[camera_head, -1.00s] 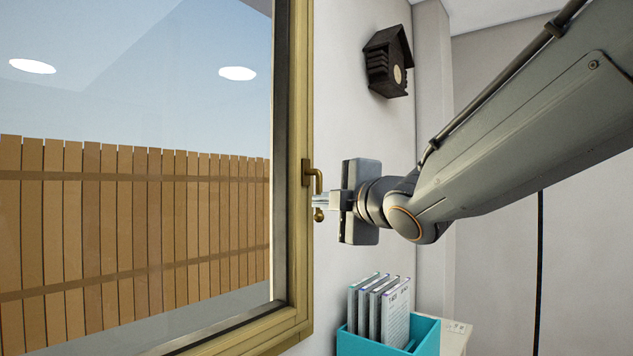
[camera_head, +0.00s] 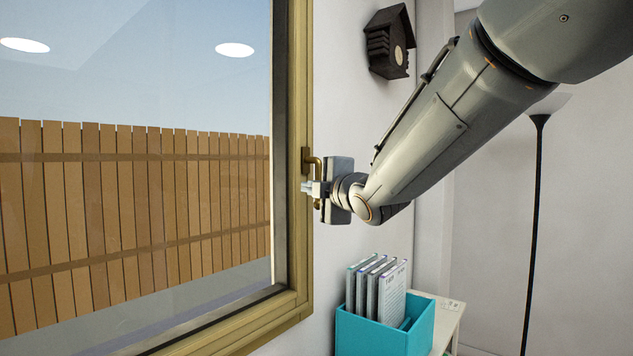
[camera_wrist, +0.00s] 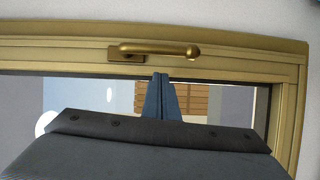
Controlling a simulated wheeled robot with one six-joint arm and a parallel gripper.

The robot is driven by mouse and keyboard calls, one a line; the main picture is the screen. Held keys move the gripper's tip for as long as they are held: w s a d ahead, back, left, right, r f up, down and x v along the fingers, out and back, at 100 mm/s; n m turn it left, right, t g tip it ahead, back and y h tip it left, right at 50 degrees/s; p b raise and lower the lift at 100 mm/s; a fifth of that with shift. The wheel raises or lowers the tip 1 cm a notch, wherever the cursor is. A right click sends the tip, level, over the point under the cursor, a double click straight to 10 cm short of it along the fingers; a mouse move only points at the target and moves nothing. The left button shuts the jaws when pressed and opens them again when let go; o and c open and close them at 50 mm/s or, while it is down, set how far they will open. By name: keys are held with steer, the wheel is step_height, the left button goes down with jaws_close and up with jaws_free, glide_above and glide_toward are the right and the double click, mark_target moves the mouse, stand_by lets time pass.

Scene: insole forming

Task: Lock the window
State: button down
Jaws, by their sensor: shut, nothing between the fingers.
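The window's gold frame (camera_head: 292,125) fills the left half of the head view. It crosses the top of the wrist view (camera_wrist: 230,43). The brass handle (camera_head: 316,163) sits on the frame's right upright and hangs down along it. In the wrist view the handle (camera_wrist: 155,49) lies lengthwise along the frame member, with its mounting plate at the left. My gripper (camera_head: 305,187) is shut and empty, level with the handle's lower half, fingers reaching over the frame. In the wrist view its fingertips (camera_wrist: 160,77) are just below the handle. Contact cannot be told.
A teal box (camera_head: 368,335) with several upright folders stands on a white table (camera_head: 447,325) below my arm. A dark birdhouse (camera_head: 388,42) hangs on the wall above. A floor lamp (camera_head: 535,220) stands at the right. A wooden fence (camera_head: 130,200) shows through the glass.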

steer(key=shift+w+d+f+p, duration=0.1)
steer(key=shift+w+d+p, duration=0.2)
steer(key=shift+w+d, duration=0.3)
steer(key=shift+b, duration=0.3)
steer(key=d+n+b, duration=0.1)
steer(key=b, duration=0.2)
steer(key=shift+w+f+t+b, duration=0.3)
steer(key=shift+w+b, duration=0.05)
steer(key=shift+w, duration=0.05)
steer(key=shift+d+r, duration=0.1)
steer(key=shift+r, duration=0.05)
